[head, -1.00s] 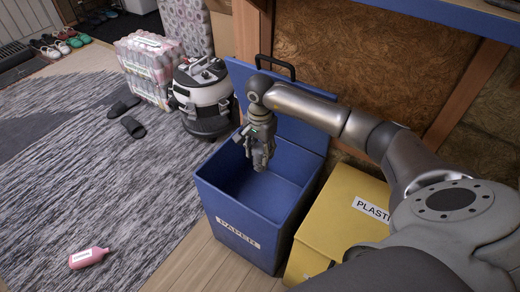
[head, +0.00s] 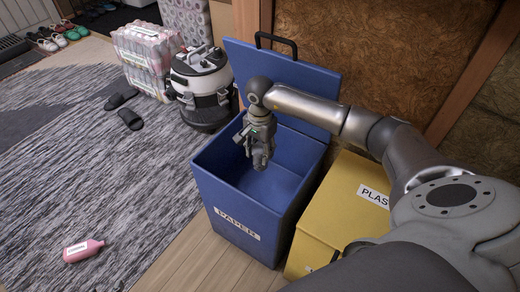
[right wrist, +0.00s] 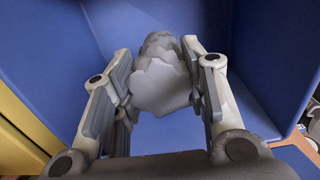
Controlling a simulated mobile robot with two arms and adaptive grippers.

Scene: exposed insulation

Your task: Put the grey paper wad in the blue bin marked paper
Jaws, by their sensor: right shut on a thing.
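The blue bin (head: 236,222) marked PAPER stands on the floor with its lid (head: 290,88) raised. It looks empty inside in the head view. My right gripper (head: 260,162) points down into the bin's open mouth. In the right wrist view my right gripper (right wrist: 160,95) is shut on the grey paper wad (right wrist: 160,78), held between both fingers. Blue bin walls (right wrist: 285,50) surround it there. The wad is hard to make out in the head view. My left gripper is not in view.
A closed yellow bin (head: 340,205) marked PLASTIC stands right of the blue bin. A vacuum cleaner (head: 203,90) and wrapped bottle packs (head: 146,58) stand behind left. A pink bottle (head: 84,250) and slippers (head: 130,119) lie on the grey rug (head: 80,180).

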